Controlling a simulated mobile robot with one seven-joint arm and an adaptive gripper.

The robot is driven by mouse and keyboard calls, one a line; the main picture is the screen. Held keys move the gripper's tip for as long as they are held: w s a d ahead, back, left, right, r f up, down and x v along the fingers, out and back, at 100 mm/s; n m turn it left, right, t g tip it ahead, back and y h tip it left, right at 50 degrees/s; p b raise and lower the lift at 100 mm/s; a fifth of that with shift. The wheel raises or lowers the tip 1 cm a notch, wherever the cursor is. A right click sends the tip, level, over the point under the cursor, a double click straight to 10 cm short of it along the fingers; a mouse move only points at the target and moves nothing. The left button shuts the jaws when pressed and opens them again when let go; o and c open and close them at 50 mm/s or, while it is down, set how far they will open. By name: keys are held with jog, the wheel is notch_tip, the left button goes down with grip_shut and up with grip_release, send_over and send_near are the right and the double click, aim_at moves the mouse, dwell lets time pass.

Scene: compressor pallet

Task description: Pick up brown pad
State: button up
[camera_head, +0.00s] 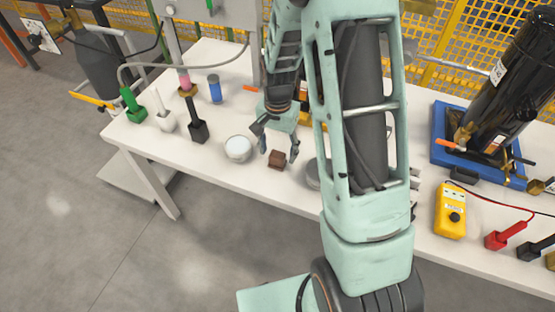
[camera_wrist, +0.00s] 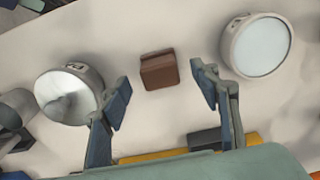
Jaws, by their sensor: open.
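The brown pad (camera_head: 277,159) is a small dark brown block on the white table (camera_head: 222,163), near its front edge. In the wrist view the brown pad (camera_wrist: 159,70) lies a little beyond the fingertips, in line with the gap between them. My gripper (camera_head: 279,143) is open and empty, with its fingers pointing down at the table around the pad's position. In the wrist view the two blue-grey fingers of my gripper (camera_wrist: 164,86) stand apart on either side of the pad and do not appear to touch it.
A round white-topped gauge (camera_head: 238,148) sits just left of the pad. A round metal part (camera_head: 313,174) is to its right, partly behind my arm; it shows in the wrist view (camera_wrist: 69,95). Green, white and black tools stand at left. A yellow control box (camera_head: 451,210) is at right.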

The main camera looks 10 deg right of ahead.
aim_at(277, 154)
notch_tip(277, 154, down, 4)
jog(key=shift+r, duration=0.2)
jog(key=c, duration=1.3)
